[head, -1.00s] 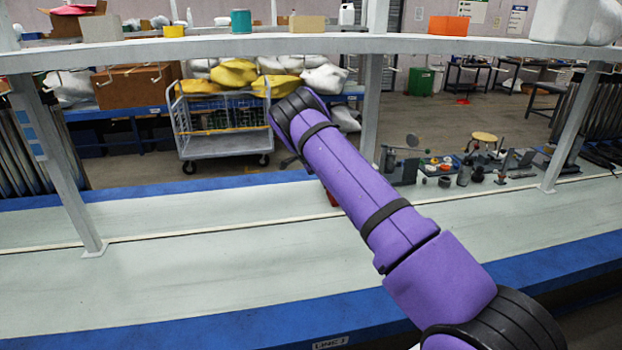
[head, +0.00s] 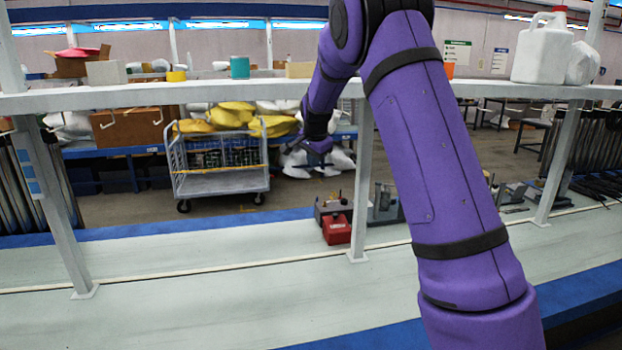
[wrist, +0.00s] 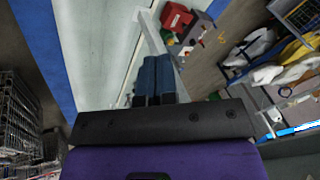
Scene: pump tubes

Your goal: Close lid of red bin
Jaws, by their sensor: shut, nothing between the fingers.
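A small red bin-like box (head: 337,229) sits on the pale bench by a shelf post, just right of the middle in the head view. In the wrist view a red box (wrist: 177,17) shows near the top, right of the post. I cannot make out its lid or tell how far it is open. My gripper (wrist: 155,62) shows in the wrist view with its two blue fingers side by side, shut and empty, apart from the box. In the head view my gripper (head: 296,146) is small and dark, above and beyond the bench.
A shelf (head: 230,93) with boxes and jugs runs above the bench, held by upright posts (head: 363,185). Small tools and devices (head: 384,206) stand right of the red box. A wire cart (head: 218,178) stands behind. The left bench surface is clear.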

